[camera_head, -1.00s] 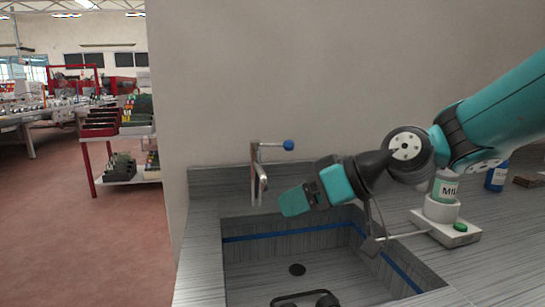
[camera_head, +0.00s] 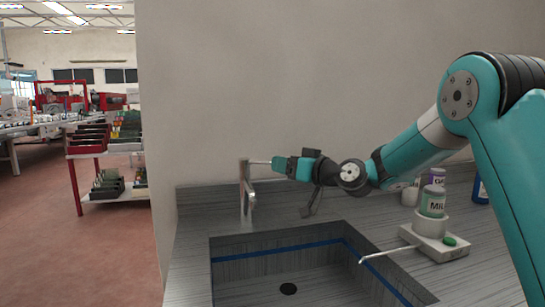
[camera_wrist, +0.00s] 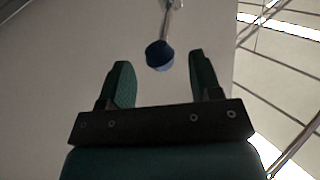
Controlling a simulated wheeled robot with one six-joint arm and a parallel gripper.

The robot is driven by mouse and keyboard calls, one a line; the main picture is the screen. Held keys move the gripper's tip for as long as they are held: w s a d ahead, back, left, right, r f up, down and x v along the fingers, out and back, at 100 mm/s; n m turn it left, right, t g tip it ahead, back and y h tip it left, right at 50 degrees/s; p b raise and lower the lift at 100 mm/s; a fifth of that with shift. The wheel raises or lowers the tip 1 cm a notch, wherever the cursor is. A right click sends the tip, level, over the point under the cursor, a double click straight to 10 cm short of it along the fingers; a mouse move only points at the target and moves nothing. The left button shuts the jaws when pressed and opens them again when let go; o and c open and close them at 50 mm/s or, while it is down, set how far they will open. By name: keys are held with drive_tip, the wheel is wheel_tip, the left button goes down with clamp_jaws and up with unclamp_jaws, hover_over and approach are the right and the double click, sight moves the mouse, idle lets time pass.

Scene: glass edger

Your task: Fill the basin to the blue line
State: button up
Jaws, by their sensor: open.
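The grey tap (camera_head: 247,195) stands at the back left of the basin, its thin lever (camera_head: 260,162) pointing right. The lever's blue knob (camera_wrist: 160,55) shows in the wrist view just beyond and between my fingertips; in the head view my fingers hide it. My gripper (camera_head: 279,163) is open and level with the lever; its two spread fingers show in the wrist view (camera_wrist: 162,76), with nothing gripped. The basin (camera_head: 235,283) has a blue line (camera_head: 280,250) around its upper wall and a dark drain (camera_head: 288,289). I see no water stream; the floor looks bare.
A wall rises behind. Shelves with bins (camera_head: 100,150) are far left.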

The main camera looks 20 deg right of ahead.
drive_tip(key=x, duration=0.5)
drive_tip(key=shift+p, duration=0.4)
clamp_jaws()
